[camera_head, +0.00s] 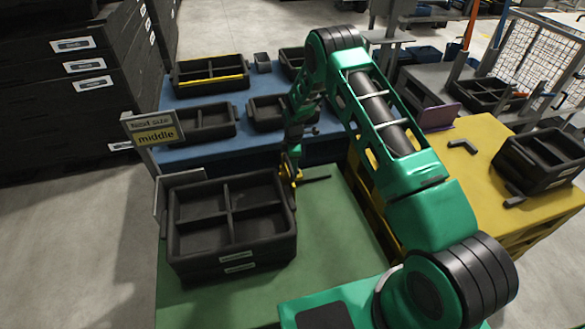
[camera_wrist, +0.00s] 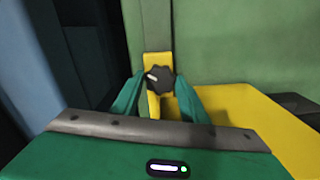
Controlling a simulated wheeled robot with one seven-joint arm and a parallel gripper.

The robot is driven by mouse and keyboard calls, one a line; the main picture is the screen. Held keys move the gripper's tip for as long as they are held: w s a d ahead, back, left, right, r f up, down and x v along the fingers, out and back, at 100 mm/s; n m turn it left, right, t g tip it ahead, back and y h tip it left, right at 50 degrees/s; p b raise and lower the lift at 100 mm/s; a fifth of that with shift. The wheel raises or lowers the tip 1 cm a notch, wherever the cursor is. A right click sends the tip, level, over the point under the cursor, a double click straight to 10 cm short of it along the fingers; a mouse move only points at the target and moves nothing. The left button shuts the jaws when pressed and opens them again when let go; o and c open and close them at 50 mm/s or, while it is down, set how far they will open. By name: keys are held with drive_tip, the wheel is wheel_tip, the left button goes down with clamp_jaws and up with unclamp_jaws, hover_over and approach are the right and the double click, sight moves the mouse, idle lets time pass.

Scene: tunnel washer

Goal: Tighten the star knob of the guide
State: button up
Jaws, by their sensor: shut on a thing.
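The star knob (camera_wrist: 160,77) is black and lobed, with a small white mark on its left side. It sits against the yellow guide (camera_wrist: 153,105) in the wrist view. My gripper (camera_wrist: 159,80) has its green fingers shut on the knob, one on each side. In the head view the yellow guide (camera_head: 288,168) stands at the far right corner of the black divided crate, and a thin dark rod (camera_head: 317,179) reaches right from it. My gripper (camera_head: 294,150) points down there; the knob itself is too small and covered to make out.
Several black trays stand on the blue table (camera_head: 190,148) behind. A yellow table (camera_head: 480,190) lies to the right. The green table right of the crate is clear.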

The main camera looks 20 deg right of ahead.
drive_tip(key=shift+w+a+r+m, duration=0.1)
drive_tip(key=shift+w+m, duration=0.1)
drive_tip(key=shift+m, duration=0.3)
drive_tip(key=o, duration=0.9)
drive_tip(key=shift+o, duration=0.8)
drive_tip(key=shift+s, duration=0.1)
wheel_tip(320, 180, up, 11)
drive_tip(key=shift+f, duration=0.2)
drive_tip(key=shift+c, duration=0.2)
